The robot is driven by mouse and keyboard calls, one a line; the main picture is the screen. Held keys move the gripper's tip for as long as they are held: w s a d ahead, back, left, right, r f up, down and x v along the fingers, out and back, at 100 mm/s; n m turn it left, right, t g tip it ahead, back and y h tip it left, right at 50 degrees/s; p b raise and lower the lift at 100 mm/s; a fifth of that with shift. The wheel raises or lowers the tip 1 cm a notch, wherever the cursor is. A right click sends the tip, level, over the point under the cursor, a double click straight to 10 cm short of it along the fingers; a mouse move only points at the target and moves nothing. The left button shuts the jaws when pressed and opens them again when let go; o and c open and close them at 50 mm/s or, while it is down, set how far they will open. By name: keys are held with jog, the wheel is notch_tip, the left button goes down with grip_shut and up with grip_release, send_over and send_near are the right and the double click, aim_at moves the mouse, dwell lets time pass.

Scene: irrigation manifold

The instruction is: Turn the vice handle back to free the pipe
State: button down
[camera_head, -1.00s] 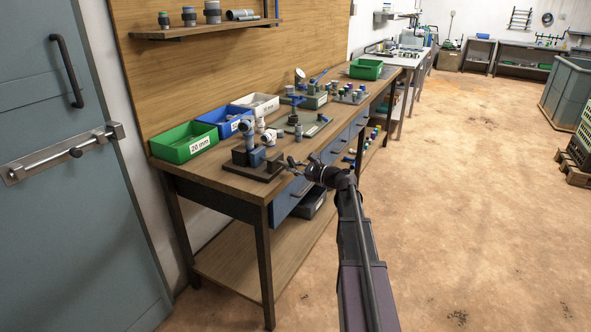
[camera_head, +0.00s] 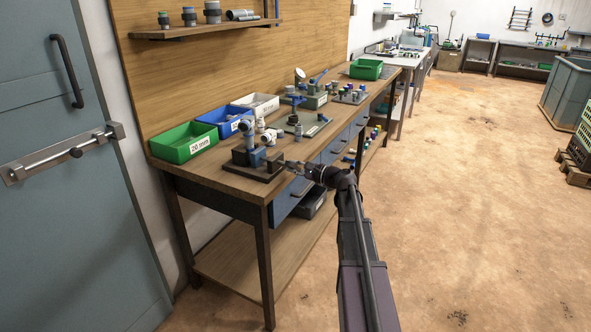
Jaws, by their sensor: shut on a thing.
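The vice (camera_head: 256,172) stands near the front edge of the workbench, left of my gripper. It has a dark base with blue-grey jaws. A grey pipe with a pale top (camera_head: 246,130) stands upright at the vice. My gripper (camera_head: 291,165) reaches in from the right and is shut at the right end of the vice, where the handle is. The handle itself is too small and covered by the fingers to make out. Whether the jaws still press on the pipe cannot be told.
Green (camera_head: 184,149), blue (camera_head: 222,120) and white bins stand behind the vice. Small white and grey fittings (camera_head: 269,137) stand close behind it. Other fixtures are further along the workbench (camera_head: 215,175). The floor (camera_head: 450,200) to the right is clear.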

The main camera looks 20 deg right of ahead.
dwell(0.3)
jog(key=n, duration=0.3)
jog(key=c, duration=0.5)
grip_release()
jog(key=shift+v, duration=3.5)
